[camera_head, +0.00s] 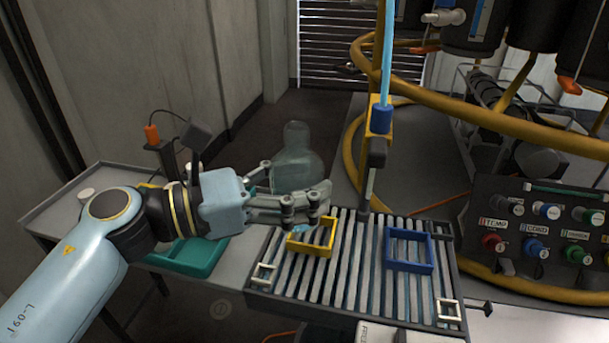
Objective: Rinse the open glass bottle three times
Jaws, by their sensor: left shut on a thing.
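My left gripper (318,200) reaches in from the left and is shut, with its fingers above the yellow frame (318,250) on the slatted rack. A clear glass bottle (296,158) shows just behind and above the fingers, narrower at its top. Its lower part is hidden by the gripper, and a pale bluish glassy bit shows below the fingers. The exact grip on the glass is hard to see. My right gripper is not in view.
A blue frame (410,265) sits on the right of the slatted rack (345,285). A green tray (190,258) lies on the grey side table (85,180). A control panel (540,235) with coloured knobs stands at right, below a yellow hoop (490,118).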

